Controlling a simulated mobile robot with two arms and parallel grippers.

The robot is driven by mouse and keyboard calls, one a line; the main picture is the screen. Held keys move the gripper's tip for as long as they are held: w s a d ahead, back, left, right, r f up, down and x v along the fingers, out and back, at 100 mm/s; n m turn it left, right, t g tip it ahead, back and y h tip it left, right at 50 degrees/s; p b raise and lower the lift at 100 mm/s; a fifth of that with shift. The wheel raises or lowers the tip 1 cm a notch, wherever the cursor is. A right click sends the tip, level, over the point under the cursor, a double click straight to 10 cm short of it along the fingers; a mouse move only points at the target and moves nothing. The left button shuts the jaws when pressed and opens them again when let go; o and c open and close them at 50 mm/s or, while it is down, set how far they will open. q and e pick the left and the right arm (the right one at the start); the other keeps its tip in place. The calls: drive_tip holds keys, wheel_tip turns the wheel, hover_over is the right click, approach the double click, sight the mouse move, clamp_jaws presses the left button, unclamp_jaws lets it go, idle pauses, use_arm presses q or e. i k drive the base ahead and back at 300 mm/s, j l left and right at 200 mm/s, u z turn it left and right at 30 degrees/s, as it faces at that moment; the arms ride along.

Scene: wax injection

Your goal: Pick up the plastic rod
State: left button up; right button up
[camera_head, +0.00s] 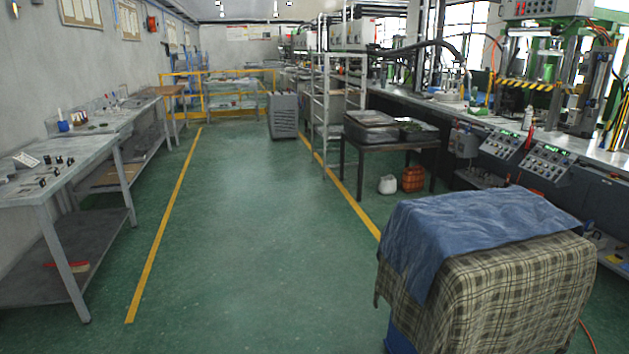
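I cannot make out the plastic rod for certain in the head view. Small dark and pale items (57,161) lie on the near grey workbench (95,150) at the left, too small to identify. Thin upright items (122,92) stand on the bench beyond it, also too small to tell. Neither of my grippers is in view.
A chair draped with blue and plaid cloths (500,275) blocks the near right. A dark table with metal trays (375,150) stands mid-right, before a long machine bench (480,118). The green floor (250,240) between is clear, with yellow lines.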

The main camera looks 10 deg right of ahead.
sight(606, 134)
drive_tip(key=i, duration=1.05)
drive_tip(key=i+j, duration=0.15)
drive_tip(key=i, duration=0.9)
